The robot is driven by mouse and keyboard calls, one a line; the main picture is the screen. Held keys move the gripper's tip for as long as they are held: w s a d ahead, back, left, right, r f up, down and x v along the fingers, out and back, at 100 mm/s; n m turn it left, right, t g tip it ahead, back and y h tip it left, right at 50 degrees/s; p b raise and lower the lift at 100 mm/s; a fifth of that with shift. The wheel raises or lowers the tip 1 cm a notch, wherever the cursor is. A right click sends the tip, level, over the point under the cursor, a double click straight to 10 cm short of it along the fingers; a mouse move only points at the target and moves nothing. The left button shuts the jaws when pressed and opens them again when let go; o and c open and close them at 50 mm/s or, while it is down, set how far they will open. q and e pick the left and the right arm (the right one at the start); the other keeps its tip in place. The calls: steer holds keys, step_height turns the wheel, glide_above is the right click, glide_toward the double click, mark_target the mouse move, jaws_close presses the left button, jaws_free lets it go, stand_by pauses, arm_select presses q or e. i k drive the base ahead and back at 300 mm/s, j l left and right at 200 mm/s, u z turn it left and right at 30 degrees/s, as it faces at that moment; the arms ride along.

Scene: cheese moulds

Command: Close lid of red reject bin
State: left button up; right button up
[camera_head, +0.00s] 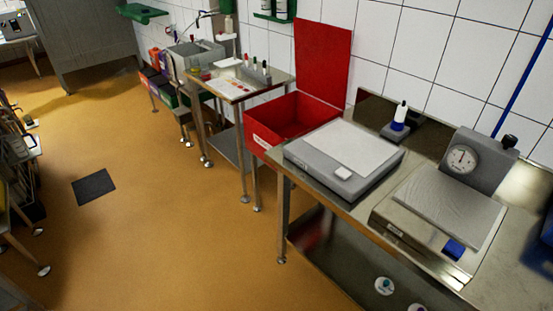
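The red reject bin (262,137) stands against the tiled wall near the middle of the view, between two steel tables. Its red lid (323,58) stands upright at the back, so the bin is open. The part of the bin's interior that shows looks empty. A small white label sits on its front. The grey device on the nearer table hides the bin's lower right part. Neither of my grippers is in view.
The near steel table (357,207) holds a grey flat device (326,181), a dial scale (461,160) and a white-blue bottle (400,118). A farther steel table (240,97) holds small bottles. The orange floor (160,230) in front is clear except for a dark mat (94,187).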

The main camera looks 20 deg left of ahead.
mark_target(323, 51)
steer(key=i+j, duration=0.1)
steer(key=j, duration=1.1)
steer(key=i+j, duration=0.15)
steer(key=j, duration=0.45)
steer(key=i+u, duration=0.4)
steer(key=i, duration=0.2)
steer(key=i+u, duration=0.4)
steer(key=i, duration=0.2)
